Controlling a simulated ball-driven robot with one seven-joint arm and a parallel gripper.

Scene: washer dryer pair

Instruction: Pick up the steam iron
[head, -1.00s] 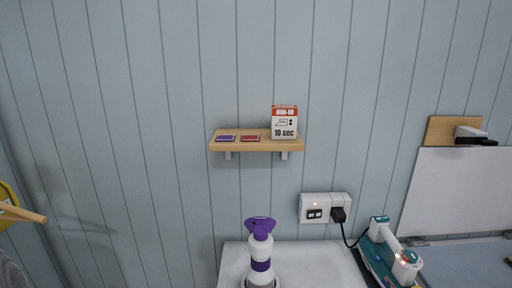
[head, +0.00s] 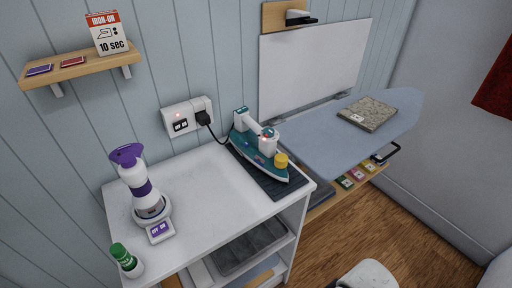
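The steam iron (head: 262,157) is teal and white. It rests on a dark ribbed mat (head: 288,188) at the right end of a white cabinet top (head: 205,180). Its white handle runs along the top, and a small red light glows near its front. A yellow knob-like piece sits at its right end. A black cord runs from its back to a plug in the wall socket (head: 188,116). I do not see my gripper's fingers in the head view, and nothing is touching the iron.
A white and purple steamer (head: 142,188) and a green-capped bottle (head: 126,261) stand on the cabinet's left. A blue-grey ironing board (head: 345,138) with a speckled slab (head: 367,113) lies right of the iron. A white rounded shape (head: 368,275) shows at the bottom edge.

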